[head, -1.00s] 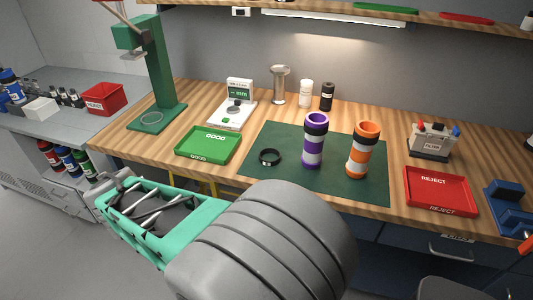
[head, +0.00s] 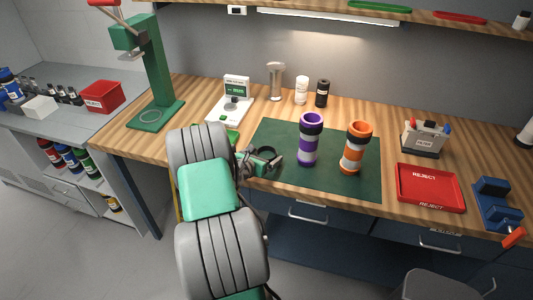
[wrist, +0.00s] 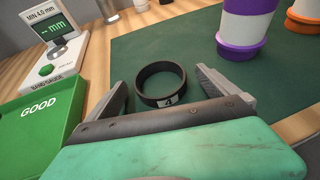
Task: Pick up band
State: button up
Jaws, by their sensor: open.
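A black band (wrist: 160,84) with a white tag marked 4 lies on the green mat (wrist: 270,80). In the head view the band (head: 277,160) shows just beyond my gripper (head: 265,162). In the wrist view my gripper (wrist: 167,92) is open, with one finger to the left of the band and one to the right. The band's near edge is close to the gripper's body. I cannot tell whether the fingers touch the band or the mat.
A purple and white tube (head: 308,140) and an orange and white tube (head: 355,148) stand on the mat to the right. The green GOOD tray (wrist: 38,125) and the band gauge (wrist: 55,50) are to the left. A red REJECT tray (head: 430,188) lies farther right.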

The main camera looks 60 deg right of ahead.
jog(key=shift+d+f, duration=0.25)
jog(key=shift+d, duration=0.25)
jog(key=shift+a, duration=0.1)
jog(key=shift+c, duration=0.5)
jog(key=c, duration=1.3)
